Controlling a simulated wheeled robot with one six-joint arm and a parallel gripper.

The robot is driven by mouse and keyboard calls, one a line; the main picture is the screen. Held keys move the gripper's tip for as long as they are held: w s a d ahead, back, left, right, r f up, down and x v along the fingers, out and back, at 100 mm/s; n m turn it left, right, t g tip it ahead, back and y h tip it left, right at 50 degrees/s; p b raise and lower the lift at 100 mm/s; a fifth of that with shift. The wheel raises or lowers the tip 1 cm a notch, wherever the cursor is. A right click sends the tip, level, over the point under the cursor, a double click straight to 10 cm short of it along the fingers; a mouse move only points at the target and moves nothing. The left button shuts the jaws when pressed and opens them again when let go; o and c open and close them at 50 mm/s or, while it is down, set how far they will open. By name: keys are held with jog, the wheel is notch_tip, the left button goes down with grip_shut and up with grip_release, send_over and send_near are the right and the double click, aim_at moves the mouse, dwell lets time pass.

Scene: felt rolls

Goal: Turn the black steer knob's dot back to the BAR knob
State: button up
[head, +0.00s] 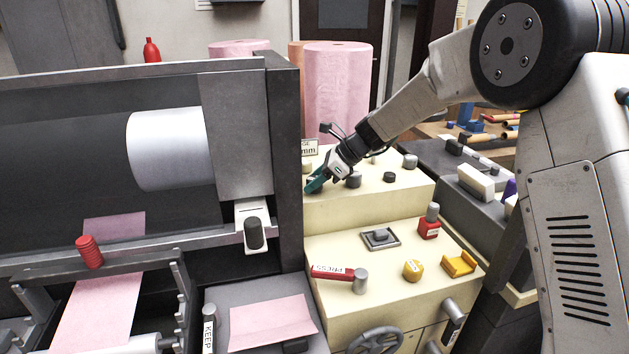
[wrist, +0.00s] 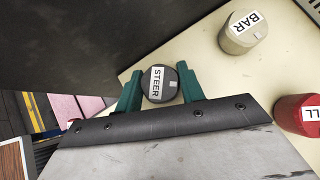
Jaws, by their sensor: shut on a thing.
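The black steer knob (wrist: 148,90) sits on the cream panel in the wrist view, with a white STEER label across its top. A small pale grey mark shows on its top, right of the label; I cannot tell if this is the dot. My gripper (wrist: 161,90) has its teal fingers shut on the knob, one on each side. The pale grey BAR knob (wrist: 236,40) stands apart, up and to the right. In the head view my gripper (head: 313,184) is at the left end of the upper cream step, and the steer knob is mostly hidden.
A red labelled knob (wrist: 298,115) stands at the wrist view's right edge. A dark wall (wrist: 70,40) rises close beside the steer knob. In the head view, several grey knobs stand on the cream step (head: 380,207), and pink rolls (head: 337,85) stand behind.

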jog(key=n+g, duration=0.3)
jog(key=n, duration=0.1)
jog(key=shift+w, duration=0.1)
jog(key=shift+n+g+h, duration=0.6)
jog(key=shift+n+g, duration=0.6)
jog(key=shift+n, duration=0.4)
jog(key=o, duration=1)
jog(key=shift+c, duration=0.2)
jog(key=v, duration=0.7)
jog(key=shift+w+d+r, duration=0.2)
jog(key=shift+d+r, duration=0.05)
